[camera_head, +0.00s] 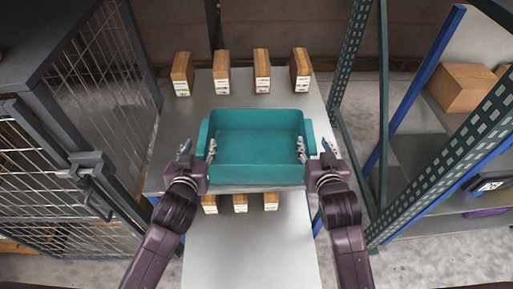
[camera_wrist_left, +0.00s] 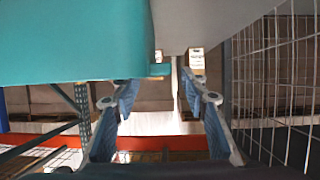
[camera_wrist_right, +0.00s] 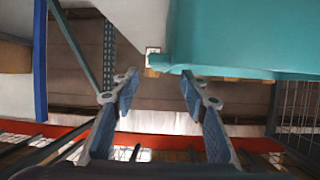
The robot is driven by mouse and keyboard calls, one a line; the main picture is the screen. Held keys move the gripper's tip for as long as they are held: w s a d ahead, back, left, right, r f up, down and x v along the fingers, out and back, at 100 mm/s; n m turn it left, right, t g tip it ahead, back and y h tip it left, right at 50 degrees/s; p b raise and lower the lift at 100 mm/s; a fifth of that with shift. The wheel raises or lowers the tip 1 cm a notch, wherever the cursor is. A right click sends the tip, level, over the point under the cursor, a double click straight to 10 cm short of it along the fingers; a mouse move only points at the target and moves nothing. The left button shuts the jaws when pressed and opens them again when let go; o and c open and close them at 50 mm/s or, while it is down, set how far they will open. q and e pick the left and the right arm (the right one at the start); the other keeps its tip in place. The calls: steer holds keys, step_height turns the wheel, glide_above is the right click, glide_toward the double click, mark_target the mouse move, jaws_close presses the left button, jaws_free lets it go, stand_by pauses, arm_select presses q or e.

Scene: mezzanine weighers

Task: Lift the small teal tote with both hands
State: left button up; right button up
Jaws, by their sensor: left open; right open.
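The teal tote (camera_head: 256,174) is open and looks empty. It sits upright on the grey table, and its walls also show in the left wrist view (camera_wrist_left: 70,40) and the right wrist view (camera_wrist_right: 250,40). My left gripper (camera_head: 198,149) is open at the tote's left side, one finger over the inside and one outside. My right gripper (camera_head: 314,148) is open at the right side in the same way. In the wrist views the tote's side lip lies near the gap between the open fingers (camera_wrist_left: 157,90) (camera_wrist_right: 159,88). I cannot tell whether any finger touches it.
Several brown boxes (camera_head: 221,73) stand in a row behind the tote on the grey table (camera_head: 175,125). Three more (camera_head: 240,203) stand below its front edge. A mesh cage (camera_head: 95,85) is at left; a shelf rack (camera_head: 420,105) with a carton (camera_head: 463,88) is at right.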

mark_target(202, 141)
arm_select(q)
steer(key=shift+x, duration=3.1)
arm_select(e)
steer(key=shift+x, duration=3.1)
arm_select(q)
jaws_close()
arm_select(e)
jaws_close()
